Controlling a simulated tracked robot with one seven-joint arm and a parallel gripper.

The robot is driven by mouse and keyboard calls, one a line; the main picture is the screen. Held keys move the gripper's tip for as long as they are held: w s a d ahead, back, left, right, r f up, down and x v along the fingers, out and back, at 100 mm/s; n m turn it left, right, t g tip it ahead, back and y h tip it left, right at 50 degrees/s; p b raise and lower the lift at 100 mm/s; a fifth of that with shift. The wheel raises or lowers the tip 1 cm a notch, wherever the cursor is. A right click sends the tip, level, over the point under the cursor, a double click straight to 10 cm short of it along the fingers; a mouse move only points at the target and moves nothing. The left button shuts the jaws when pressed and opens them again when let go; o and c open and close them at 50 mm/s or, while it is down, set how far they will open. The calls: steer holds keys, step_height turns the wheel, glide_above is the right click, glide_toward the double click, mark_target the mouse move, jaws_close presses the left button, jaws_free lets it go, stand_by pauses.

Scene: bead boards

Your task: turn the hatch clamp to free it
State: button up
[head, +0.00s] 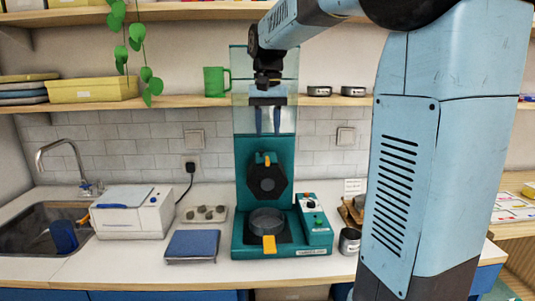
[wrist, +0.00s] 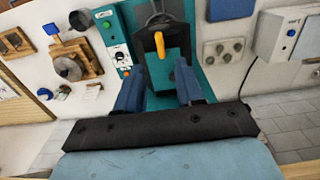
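The hatch (head: 267,183) is a black, roughly hexagonal plate on the front of a teal machine (head: 246,150). A yellow-orange clamp (head: 265,159) sits at its top edge, pointing roughly upright. The clamp seems to be the orange lever in the wrist view (wrist: 160,45), beyond my fingertips. My gripper (head: 267,120) hangs above the hatch and clamp, pointing down behind a clear panel. Its two blue fingers are apart with nothing between them, also in the wrist view (wrist: 159,88). The gripper does not touch the clamp.
Below the hatch is a round grey pan (head: 267,220) with an orange handle. A teal control box (head: 314,224) stands right of it. A blue book (head: 192,245), a tray of discs (head: 206,214) and a white box (head: 132,212) stand left. A shelf (head: 190,101) runs behind.

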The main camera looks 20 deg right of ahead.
mark_target(267, 158)
step_height(267, 158, down, 8)
steer(key=shift+r, duration=0.25)
steer(key=shift+c, duration=0.3)
jaws_close()
